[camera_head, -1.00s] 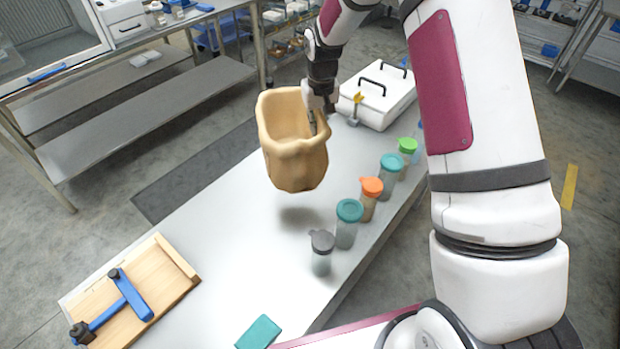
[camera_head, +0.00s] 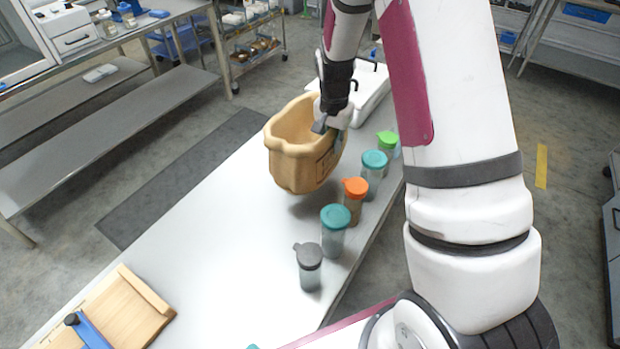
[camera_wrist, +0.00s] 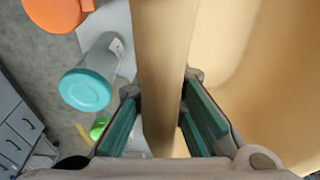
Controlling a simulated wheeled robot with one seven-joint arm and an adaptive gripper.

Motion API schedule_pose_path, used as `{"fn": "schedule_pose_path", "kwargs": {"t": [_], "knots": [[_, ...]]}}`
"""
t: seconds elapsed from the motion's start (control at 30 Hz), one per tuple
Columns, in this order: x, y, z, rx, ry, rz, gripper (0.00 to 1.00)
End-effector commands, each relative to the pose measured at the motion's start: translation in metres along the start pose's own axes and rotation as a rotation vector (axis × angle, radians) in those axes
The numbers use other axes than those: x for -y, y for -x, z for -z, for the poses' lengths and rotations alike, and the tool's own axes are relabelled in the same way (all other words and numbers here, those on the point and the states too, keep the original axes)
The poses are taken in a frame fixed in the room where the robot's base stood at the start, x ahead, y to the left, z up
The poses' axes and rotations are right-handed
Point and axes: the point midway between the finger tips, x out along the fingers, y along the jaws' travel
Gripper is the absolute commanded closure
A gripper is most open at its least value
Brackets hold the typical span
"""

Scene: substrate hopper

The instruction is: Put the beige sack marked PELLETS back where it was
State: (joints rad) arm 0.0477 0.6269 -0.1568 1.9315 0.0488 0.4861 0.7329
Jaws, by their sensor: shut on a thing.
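The beige sack (camera_head: 295,165) is open-topped and roughly upright above the table (camera_head: 215,215), with a shadow under it. Dark marks show on its right side, but I cannot read them. My gripper (camera_head: 328,122) is shut on the sack's near right rim. In the wrist view my gripper (camera_wrist: 160,122) has one teal-padded finger on each side of the sack's wall (camera_wrist: 160,60), with the sack's inside at the right. The sack's underside is hidden, and I cannot tell its exact height.
A row of lidded jars stands along the table's right edge, including a grey-lidded jar (camera_head: 309,268), an orange-lidded jar (camera_head: 355,195) and a green-lidded jar (camera_head: 387,143). A white box (camera_head: 368,85) stands behind the sack. A wooden board (camera_head: 120,310) lies front left. The table's middle is clear.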

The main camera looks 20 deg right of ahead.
Motion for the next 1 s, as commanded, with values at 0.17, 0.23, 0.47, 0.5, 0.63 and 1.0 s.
{"fn": "schedule_pose_path", "kwargs": {"t": [0.17, 0.23, 0.47, 0.5, 0.63, 1.0], "knots": [[-0.002, -0.032, -0.005, 0.003, 0.000, -0.003, 1.00], [-0.002, -0.040, -0.006, 0.003, 0.001, -0.002, 1.00], [-0.003, -0.063, -0.009, 0.003, 0.003, -0.003, 1.00], [-0.003, -0.069, -0.009, 0.003, 0.003, -0.003, 1.00], [-0.003, -0.083, -0.011, 0.002, 0.003, -0.002, 1.00], [-0.002, -0.088, -0.011, 0.001, 0.004, -0.001, 1.00]]}}
